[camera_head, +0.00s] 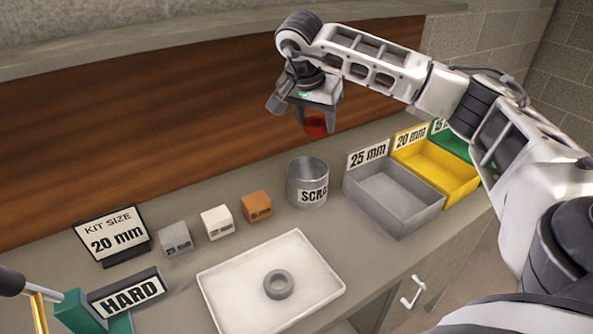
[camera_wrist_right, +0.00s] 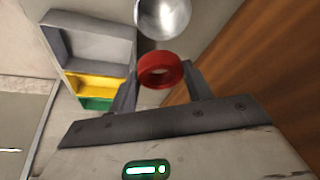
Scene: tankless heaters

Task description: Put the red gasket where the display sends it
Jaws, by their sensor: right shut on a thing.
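The red gasket (camera_head: 316,126) is held between the fingers of my right gripper (camera_head: 314,118), raised above the counter behind the scrap can. In the right wrist view the gasket (camera_wrist_right: 160,85) is a red ring between both fingers. The display (camera_head: 110,234) reads "KIT SIZE 20 mm". A grey bin (camera_head: 395,200) labelled 25 mm, a yellow bin (camera_head: 440,172) labelled 20 mm and a green bin (camera_head: 457,143) stand at the right. The green bin's label is partly hidden by my right arm.
A metal can (camera_head: 307,176) marked "SCRA" stands left of the bins. A white tray (camera_head: 226,285) holds a grey gasket (camera_head: 279,285). Grey (camera_head: 175,240), white (camera_head: 216,222) and orange (camera_head: 256,206) blocks stand behind it. A "HARD" sign (camera_head: 128,294) is at lower left.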

